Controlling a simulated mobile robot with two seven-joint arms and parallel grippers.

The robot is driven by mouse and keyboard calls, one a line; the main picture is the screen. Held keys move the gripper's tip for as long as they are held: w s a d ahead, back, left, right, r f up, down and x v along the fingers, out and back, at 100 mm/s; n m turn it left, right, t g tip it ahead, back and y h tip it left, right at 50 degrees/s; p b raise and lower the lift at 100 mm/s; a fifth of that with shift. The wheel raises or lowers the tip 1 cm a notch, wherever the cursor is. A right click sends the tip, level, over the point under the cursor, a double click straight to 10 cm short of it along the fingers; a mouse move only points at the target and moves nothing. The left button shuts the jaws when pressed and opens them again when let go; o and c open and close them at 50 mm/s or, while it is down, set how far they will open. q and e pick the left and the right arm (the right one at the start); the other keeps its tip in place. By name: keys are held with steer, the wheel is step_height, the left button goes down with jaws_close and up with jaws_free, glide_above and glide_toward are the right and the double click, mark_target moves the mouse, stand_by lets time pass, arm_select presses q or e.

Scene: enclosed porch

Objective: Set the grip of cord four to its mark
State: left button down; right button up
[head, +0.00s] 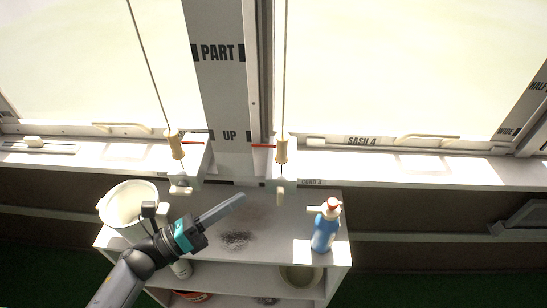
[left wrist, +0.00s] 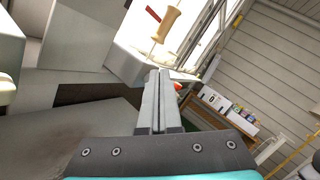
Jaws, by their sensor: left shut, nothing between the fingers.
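Two cords with wooden grips hang in the head view. The right cord's grip (head: 281,150) hangs by the window labelled SASH 4 (head: 361,141); I take it as cord four. A red mark (head: 263,146) lies just left of it, level with its upper middle part. The other grip (head: 176,147) hangs left of the post, with a red mark (head: 189,142) on its right. My left gripper (head: 242,196) is shut and empty, below and left of the right grip, apart from it. The left wrist view shows a grip (left wrist: 166,22) and red mark (left wrist: 153,13) beyond the fingertips (left wrist: 158,72).
A low shelf unit (head: 220,262) stands beneath the sill. On it are a white bucket (head: 128,204) at left and a blue spray bottle (head: 325,232) at right. The shelf top between bucket and bottle is mostly clear.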

mark_target(282, 148)
arm_select(q)
steer(key=x, duration=1)
steer(key=shift+s+d+r+m+p, duration=0.2)
steer(key=shift+r+m+p, duration=0.1)
steer(key=shift+p, duration=0.15)
arm_select(e)
steer(key=shift+s+r, duration=0.4)
steer(key=shift+s, duration=0.05)
